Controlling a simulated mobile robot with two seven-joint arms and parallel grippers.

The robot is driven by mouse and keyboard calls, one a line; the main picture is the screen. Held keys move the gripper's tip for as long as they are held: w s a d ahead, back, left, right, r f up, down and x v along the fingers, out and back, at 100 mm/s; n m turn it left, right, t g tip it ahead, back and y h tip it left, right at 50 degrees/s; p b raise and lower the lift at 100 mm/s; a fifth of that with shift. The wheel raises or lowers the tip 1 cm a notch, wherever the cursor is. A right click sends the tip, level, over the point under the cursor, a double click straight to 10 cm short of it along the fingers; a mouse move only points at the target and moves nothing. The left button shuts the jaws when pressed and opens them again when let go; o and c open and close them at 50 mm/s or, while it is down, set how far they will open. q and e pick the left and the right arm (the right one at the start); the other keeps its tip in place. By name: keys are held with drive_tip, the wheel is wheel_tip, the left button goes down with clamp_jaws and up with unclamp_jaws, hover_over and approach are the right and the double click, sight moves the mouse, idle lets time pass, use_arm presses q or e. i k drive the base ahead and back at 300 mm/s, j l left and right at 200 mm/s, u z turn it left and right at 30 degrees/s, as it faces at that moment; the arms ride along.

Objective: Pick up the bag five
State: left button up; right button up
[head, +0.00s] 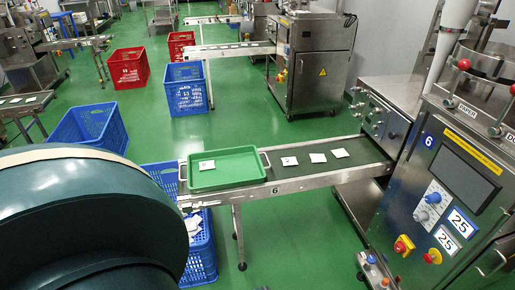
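A small white tea bag (207,165) lies in the green tray (226,182), which sits on the end of the conveyor marked 6. Three more white bags lie in a row on the dark belt to the right of the tray: a near one (289,160), a middle one (318,157) and a far one (340,153). No readable number shows on any bag, so I cannot tell which is bag five. Neither of my grippers is in view. A large dark teal part of my own arm fills the lower left and hides what is behind it.
A blue crate (205,262) with white bags in it stands under the conveyor end. A machine with a screen (463,180) stands at the right. Blue (88,124) and red (129,67) crates and other conveyors stand further back. Green floor is clear in the middle.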

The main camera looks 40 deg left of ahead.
sight(289, 160)
drive_tip(key=u, duration=1.15)
drive_tip(key=i+z, duration=0.1)
drive_tip(key=i, duration=0.25)
